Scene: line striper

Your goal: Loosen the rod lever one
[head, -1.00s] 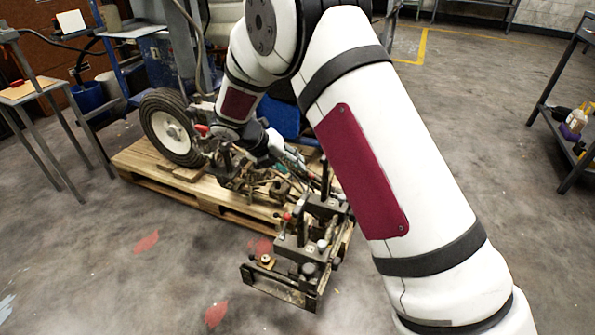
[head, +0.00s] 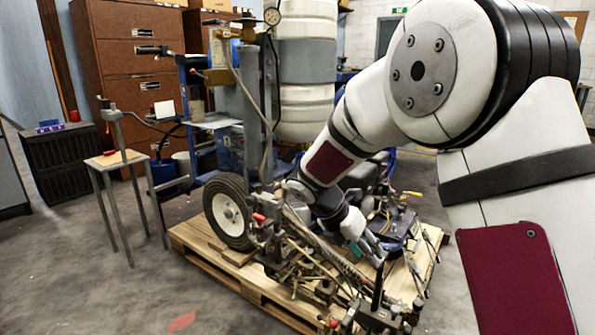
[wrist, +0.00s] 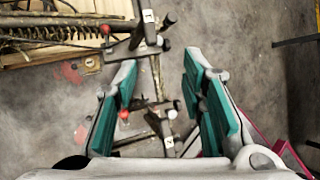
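The line striper (head: 285,250) stands on a wooden pallet, with its wheel, rods and clamps facing me. Levers with red knobs show on it in the head view: one by the wheel (head: 258,217) and one at the bottom edge (head: 335,323). I cannot tell which one is rod lever one. My gripper (head: 368,250) is over the striper's front rods. In the wrist view my gripper (wrist: 160,62) is open, its teal pads wide apart. Metal rods and a red-tipped lever (wrist: 168,141) show below and between the fingers, with no visible contact.
The pallet (head: 215,262) is under the machine. A small table (head: 115,160) stands to the left, with brown cabinets (head: 125,60) and a white barrel (head: 305,90) behind.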

